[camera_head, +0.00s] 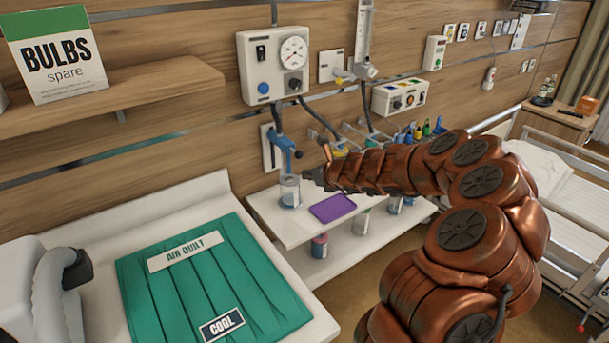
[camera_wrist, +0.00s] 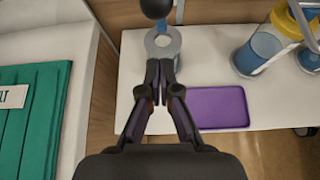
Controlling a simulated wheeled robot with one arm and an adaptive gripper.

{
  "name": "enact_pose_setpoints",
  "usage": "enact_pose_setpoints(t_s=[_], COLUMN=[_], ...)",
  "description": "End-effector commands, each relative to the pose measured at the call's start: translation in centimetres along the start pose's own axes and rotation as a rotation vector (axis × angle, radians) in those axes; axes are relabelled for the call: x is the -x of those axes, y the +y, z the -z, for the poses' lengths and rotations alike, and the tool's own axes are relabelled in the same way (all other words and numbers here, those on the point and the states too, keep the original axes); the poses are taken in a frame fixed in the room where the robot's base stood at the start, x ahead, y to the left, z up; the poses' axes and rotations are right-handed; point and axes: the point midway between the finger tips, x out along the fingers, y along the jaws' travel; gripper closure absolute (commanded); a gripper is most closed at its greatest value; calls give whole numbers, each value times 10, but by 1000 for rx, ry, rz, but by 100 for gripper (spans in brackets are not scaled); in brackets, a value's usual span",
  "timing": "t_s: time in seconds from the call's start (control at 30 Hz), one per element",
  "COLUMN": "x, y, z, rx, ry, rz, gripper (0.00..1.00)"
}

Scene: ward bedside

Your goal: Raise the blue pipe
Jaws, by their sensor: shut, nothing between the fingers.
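The blue pipe (camera_head: 281,148) hangs from the wall fitting below the gauge panel, with a dark ball-ended lever at its side. Its lower end is just over a clear cup (camera_head: 290,192) on the white shelf. In the wrist view a bit of the blue pipe (camera_wrist: 161,27) shows under a dark ball (camera_wrist: 155,8), above the grey ring-like rim of the cup (camera_wrist: 164,40). My gripper (camera_head: 311,175) is to the right of the cup and lower than the lever. In the wrist view my gripper (camera_wrist: 160,68) is shut and empty, its tips near the cup rim.
A purple tray (camera_head: 333,208) lies on the shelf (camera_head: 268,219) beside the cup. A blue-filled, yellow-topped jar (camera_wrist: 258,52) stands to the right. The green air quilt (camera_head: 200,285) lies at the left. The gauge panel (camera_head: 273,63) juts from the wall above.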

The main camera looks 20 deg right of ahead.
Motion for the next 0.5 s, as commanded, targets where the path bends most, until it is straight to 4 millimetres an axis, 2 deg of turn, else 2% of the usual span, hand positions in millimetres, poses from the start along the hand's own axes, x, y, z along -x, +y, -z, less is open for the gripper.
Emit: enact_pose_setpoints(t_s=[0.3, 0.5], x=[42, 63], y=[-1, 0], z=[0, 2], rx=[1, 0], ry=[1, 4], rz=[1, 0], gripper=[100, 100])
